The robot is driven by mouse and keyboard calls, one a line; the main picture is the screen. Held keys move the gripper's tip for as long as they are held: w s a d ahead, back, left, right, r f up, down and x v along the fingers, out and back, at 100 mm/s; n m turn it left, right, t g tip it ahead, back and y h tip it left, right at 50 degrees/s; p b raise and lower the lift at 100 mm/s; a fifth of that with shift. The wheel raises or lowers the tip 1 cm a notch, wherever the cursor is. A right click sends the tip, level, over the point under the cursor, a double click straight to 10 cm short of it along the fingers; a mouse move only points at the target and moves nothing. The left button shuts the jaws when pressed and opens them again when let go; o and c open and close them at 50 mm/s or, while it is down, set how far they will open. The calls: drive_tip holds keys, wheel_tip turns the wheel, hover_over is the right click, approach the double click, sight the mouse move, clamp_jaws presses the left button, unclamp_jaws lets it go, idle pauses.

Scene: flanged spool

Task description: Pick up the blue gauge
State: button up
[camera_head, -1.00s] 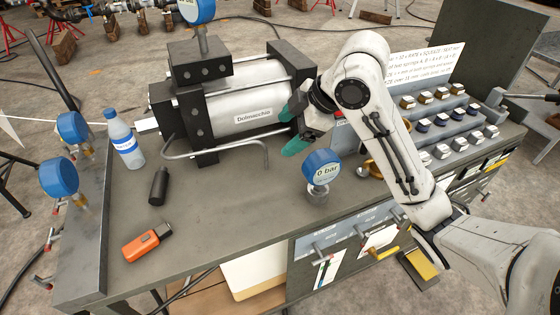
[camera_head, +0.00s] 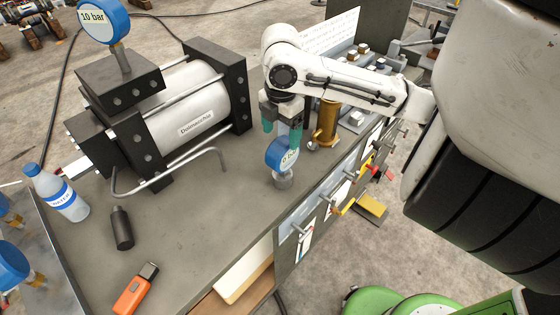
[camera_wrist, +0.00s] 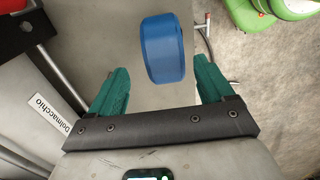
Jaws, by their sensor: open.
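The blue gauge (camera_head: 281,153), with a white face reading "0 bar", stands upright on a grey metal base (camera_head: 283,181) near the front edge of the workbench. My gripper (camera_head: 283,126) points down just above and behind it, its teal fingers spread. In the wrist view the blue gauge (camera_wrist: 162,48) shows from above as a thick disc, ahead of and between the two open teal fingertips of my gripper (camera_wrist: 160,84). No contact between fingers and gauge shows. The gauge's base is hidden in the wrist view.
A steel cylinder (camera_head: 200,110) labelled "Dolmacchio" stands left, topped by a gauge (camera_head: 103,20) reading "10 bar". A brass cylinder (camera_head: 327,125) stands close right of my gripper. A bottle (camera_head: 62,196), a black cylinder (camera_head: 121,228) and an orange tool (camera_head: 135,290) occupy the bench's left.

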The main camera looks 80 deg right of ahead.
sight(283, 141)
drive_tip(key=shift+s+a+f+p, duration=0.15)
drive_tip(key=shift+f+p, duration=0.15)
drive_tip(key=shift+f, duration=1.2)
drive_tip(key=shift+s+a+f+p, duration=0.1)
drive_tip(key=shift+f+p, duration=0.2)
drive_tip(key=shift+f, duration=1.15)
clamp_jaws()
drive_tip(key=shift+d+r, duration=0.1)
